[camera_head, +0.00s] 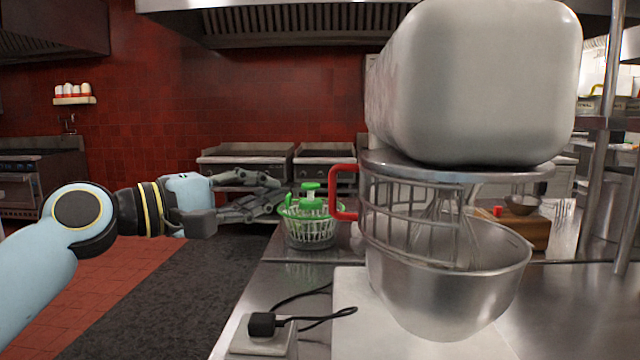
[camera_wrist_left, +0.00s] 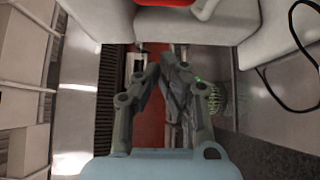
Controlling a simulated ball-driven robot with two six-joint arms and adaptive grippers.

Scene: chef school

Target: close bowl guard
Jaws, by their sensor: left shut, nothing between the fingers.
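The mixer (camera_head: 470,80) is a large pale grey machine at the right of the head view. Its steel bowl (camera_head: 450,300) sits below the head. The wire bowl guard (camera_head: 405,215) covers the left and front-left side above the bowl; the whisk shows to the right of its bars. A red handle (camera_head: 342,192) sticks out at the guard's left edge. My left gripper (camera_head: 277,196) is shut and empty, left of the red handle and apart from it. It also shows shut in the left wrist view (camera_wrist_left: 160,70). My right gripper is not in view.
A green and clear salad spinner (camera_head: 310,222) stands on the steel counter behind the handle. A black plug with a cable (camera_head: 264,324) lies at the counter's front left. A wooden box (camera_head: 525,230) stands behind the bowl. The floor left of the counter is clear.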

